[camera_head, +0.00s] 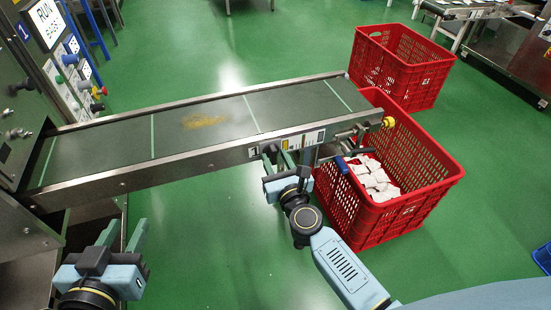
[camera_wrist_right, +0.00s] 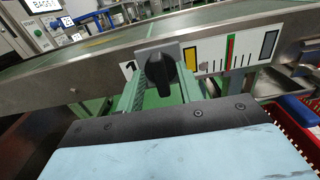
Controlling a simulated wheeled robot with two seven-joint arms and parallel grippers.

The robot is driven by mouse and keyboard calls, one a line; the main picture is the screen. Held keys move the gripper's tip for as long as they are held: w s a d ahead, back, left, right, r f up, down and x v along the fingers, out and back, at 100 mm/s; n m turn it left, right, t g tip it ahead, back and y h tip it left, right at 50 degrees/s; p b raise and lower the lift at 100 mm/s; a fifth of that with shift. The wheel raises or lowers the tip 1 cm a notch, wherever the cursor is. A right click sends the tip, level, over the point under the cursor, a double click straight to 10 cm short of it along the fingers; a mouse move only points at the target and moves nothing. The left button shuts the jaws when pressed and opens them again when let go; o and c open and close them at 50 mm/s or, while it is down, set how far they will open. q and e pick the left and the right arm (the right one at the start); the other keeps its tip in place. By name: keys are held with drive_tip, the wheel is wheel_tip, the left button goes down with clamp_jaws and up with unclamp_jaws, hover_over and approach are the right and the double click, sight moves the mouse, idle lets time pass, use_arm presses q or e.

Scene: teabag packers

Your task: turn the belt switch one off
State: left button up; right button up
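Belt switch one is a black rotary knob (camera_wrist_right: 160,72) on a grey plate beside a "1" label, on the side of the conveyor. Its handle looks roughly upright in the right wrist view. My right gripper (camera_wrist_right: 160,90) is open, with one green finger on each side of the knob; I cannot tell whether they touch it. In the head view my right gripper (camera_head: 286,158) is at the conveyor's near side and hides most of the switch. My left gripper (camera_head: 124,234) is open and empty, low at the left, in front of the conveyor.
The conveyor belt (camera_head: 115,142) carries a brown patch of spilled material (camera_head: 204,121). A red crate (camera_head: 430,184) with white packets stands under its right end, another red crate (camera_head: 400,72) behind. A control panel (camera_head: 68,62) is at the upper left.

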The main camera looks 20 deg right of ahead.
drive_tip(key=shift+w, duration=0.35)
drive_tip(key=shift+c, duration=0.5)
clamp_jaws()
